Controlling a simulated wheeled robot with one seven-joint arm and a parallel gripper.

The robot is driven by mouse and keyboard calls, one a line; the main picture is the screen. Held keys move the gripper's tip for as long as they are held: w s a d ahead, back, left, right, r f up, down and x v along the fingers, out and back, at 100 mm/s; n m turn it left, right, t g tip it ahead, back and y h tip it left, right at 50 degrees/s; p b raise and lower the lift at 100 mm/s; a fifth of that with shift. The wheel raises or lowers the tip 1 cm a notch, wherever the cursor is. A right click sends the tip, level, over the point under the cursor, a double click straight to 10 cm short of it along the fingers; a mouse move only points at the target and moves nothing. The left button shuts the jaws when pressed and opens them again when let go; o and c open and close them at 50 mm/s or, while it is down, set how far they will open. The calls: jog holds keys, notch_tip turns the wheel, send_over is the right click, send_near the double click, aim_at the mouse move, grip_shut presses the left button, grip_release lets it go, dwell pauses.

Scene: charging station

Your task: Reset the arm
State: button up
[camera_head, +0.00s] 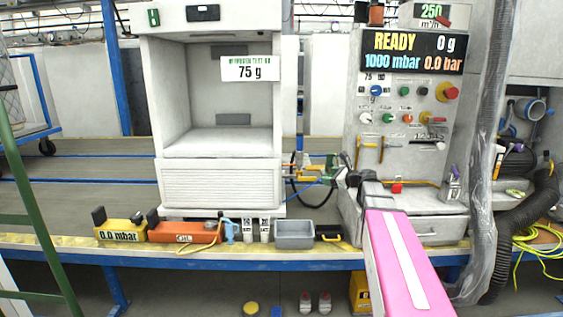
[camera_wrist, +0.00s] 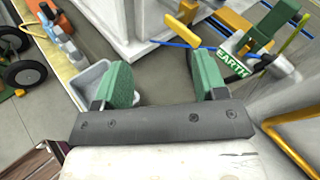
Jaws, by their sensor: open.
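My gripper (camera_head: 338,172) is in front of the gap between the white cabinet and the control panel, above the bench. The wrist view shows its two green-padded fingers (camera_wrist: 164,80) spread apart, with nothing between them. My pink and white arm link runs from the lower right of the head view up to it. Beside the gripper are green and yellow fittings; a green "EARTH" clamp (camera_wrist: 240,62) is just right of the right finger in the wrist view. I cannot tell whether they touch.
The white cabinet (camera_head: 220,188) stands left, the control panel (camera_head: 400,150) right. Along the bench's front edge are a yellow gauge box (camera_head: 120,231), an orange box (camera_head: 185,232), two white bottles and a grey tray (camera_head: 295,232). A dark hose (camera_head: 515,225) hangs at right.

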jog(key=s+a+f+n+g+h, duration=0.2)
jog(key=s+a+f+n+g, duration=0.25)
jog(key=s+f+n, duration=0.4)
jog(key=s+d+f+n+g+h, duration=0.2)
jog(key=s+f+n+g+h, duration=0.4)
jog(key=s+f+n, duration=0.8)
jog(key=s+f+h, duration=0.3)
jog(key=s+f, duration=0.1)
jog(key=s, duration=0.3)
jog(key=shift+s+d+f+n, duration=0.15)
jog(key=shift+s+n, duration=0.1)
jog(key=shift+n, duration=0.1)
